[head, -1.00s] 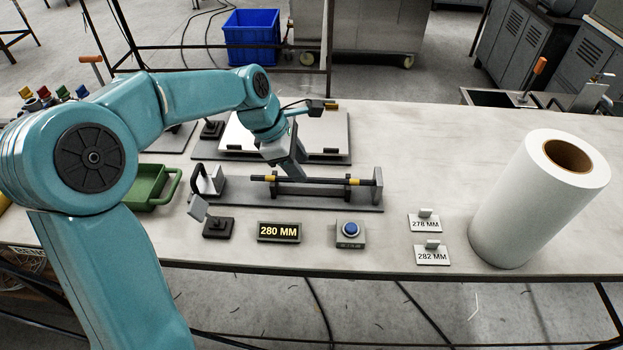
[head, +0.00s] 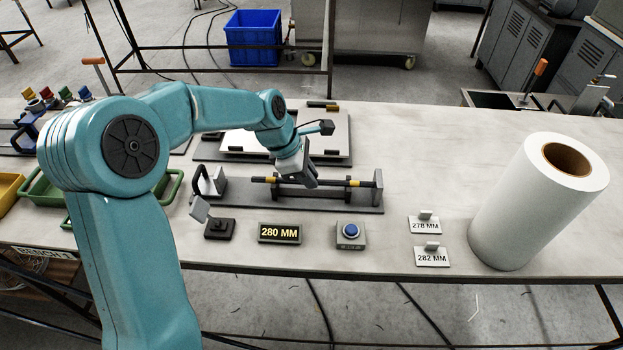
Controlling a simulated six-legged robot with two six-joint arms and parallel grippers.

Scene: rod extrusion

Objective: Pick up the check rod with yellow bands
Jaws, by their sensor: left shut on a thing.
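The check rod (head: 334,182) is dark with yellow bands. It lies level across the supports of the grey gauge fixture (head: 290,202) on the bench. My left gripper (head: 312,182) comes down over the middle of the rod and is shut on it. The fingertips are partly hidden behind the gripper body. The rod still appears to sit at the height of its supports. My right gripper is not in view.
In front of the fixture stand a 280 MM display (head: 279,233), a blue button box (head: 351,235) and tags marked 278 MM (head: 425,225) and 282 MM (head: 432,256). A large white roll (head: 535,205) stands at right. Bench between is clear.

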